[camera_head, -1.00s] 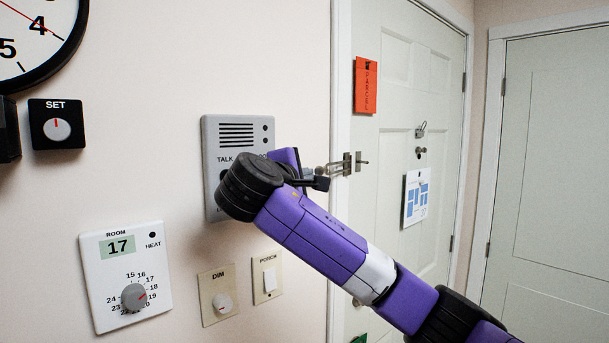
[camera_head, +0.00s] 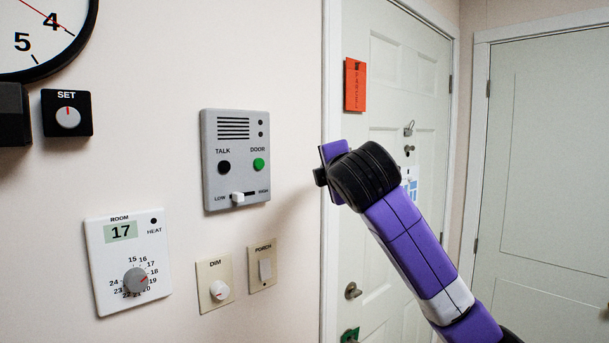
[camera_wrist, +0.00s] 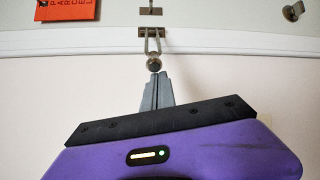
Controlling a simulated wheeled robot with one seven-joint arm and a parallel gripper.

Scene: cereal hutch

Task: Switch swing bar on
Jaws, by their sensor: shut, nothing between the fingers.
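The swing bar (camera_wrist: 152,42) is a metal loop with a round ball end, mounted at the door edge and frame. In the wrist view its ball end points toward me, just beyond my fingertips. My gripper (camera_wrist: 156,76) is shut and empty, with its grey fingers together. The tips are very near the ball; I cannot tell whether they touch. In the head view my wrist covers the swing bar and the fingers are hidden. The white door (camera_head: 388,95) appears closed.
An intercom panel (camera_head: 212,185) is on the wall left of my wrist. An orange parcel tag (camera_head: 355,85) hangs on the door above. A door knob (camera_head: 352,291) is below. A thermostat (camera_head: 103,270), dimmer (camera_head: 219,290) and porch switch (camera_head: 265,269) are lower left.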

